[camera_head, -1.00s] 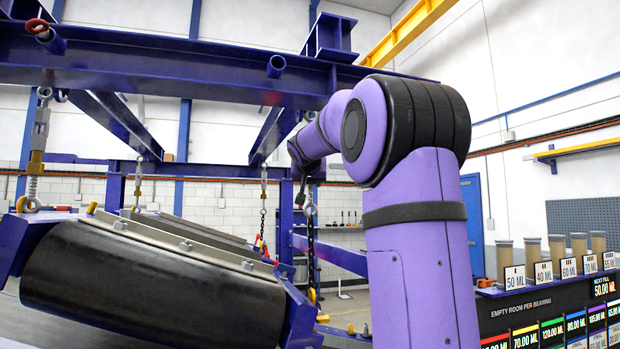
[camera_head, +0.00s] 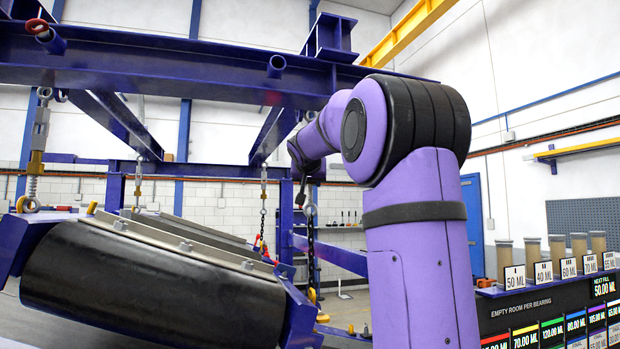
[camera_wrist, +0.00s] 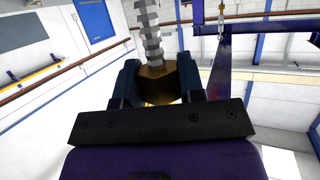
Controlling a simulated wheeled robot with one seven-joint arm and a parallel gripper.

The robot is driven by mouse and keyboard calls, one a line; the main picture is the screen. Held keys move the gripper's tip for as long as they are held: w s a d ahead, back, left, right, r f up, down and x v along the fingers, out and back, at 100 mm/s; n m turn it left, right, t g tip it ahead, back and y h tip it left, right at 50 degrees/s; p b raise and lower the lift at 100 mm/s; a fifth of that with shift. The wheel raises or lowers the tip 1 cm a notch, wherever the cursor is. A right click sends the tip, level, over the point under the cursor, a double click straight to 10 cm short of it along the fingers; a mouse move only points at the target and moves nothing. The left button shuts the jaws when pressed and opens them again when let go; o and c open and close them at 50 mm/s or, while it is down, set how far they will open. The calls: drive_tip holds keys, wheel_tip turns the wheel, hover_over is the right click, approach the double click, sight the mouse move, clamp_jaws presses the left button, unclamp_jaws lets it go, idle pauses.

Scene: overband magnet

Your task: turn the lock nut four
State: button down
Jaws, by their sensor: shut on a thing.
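In the wrist view, a brass-coloured hex nut (camera_wrist: 157,82) sits on a grey threaded rod (camera_wrist: 149,30) between the jaws of my gripper (camera_wrist: 158,84). The gripper is shut on this nut, with a dark jaw on each side. The rod runs up out of the picture. I cannot read a number on the nut. In the head view, my arm hides the gripper and the held nut. Another threaded hanger with a brass-coloured nut (camera_head: 36,160) shows at the far left.
A black magnet drum (camera_head: 140,285) hangs tilted under a blue steel frame (camera_head: 180,62). Chains (camera_head: 263,205) hang behind it. At the right, cylinders with ML labels (camera_head: 532,258) stand on a dark panel (camera_head: 530,312). A blue door (camera_head: 473,222) is behind my arm.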

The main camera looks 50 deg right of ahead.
drive_tip(key=shift+w+f+m+g+h, duration=0.1)
drive_tip(key=shift+m+g+h, duration=0.4)
drive_tip(key=shift+m+g, duration=0.2)
drive_tip(key=shift+m+g+h, duration=0.3)
drive_tip(key=shift+m+g, duration=0.4)
drive_tip(key=shift+g, duration=0.1)
drive_tip(key=shift+m+g+h, duration=0.3)
drive_tip(key=shift+m+g, duration=0.3)
drive_tip(key=shift+g, duration=0.1)
drive_tip(key=shift+m+g, duration=0.8)
drive_tip(key=shift+g, duration=0.1)
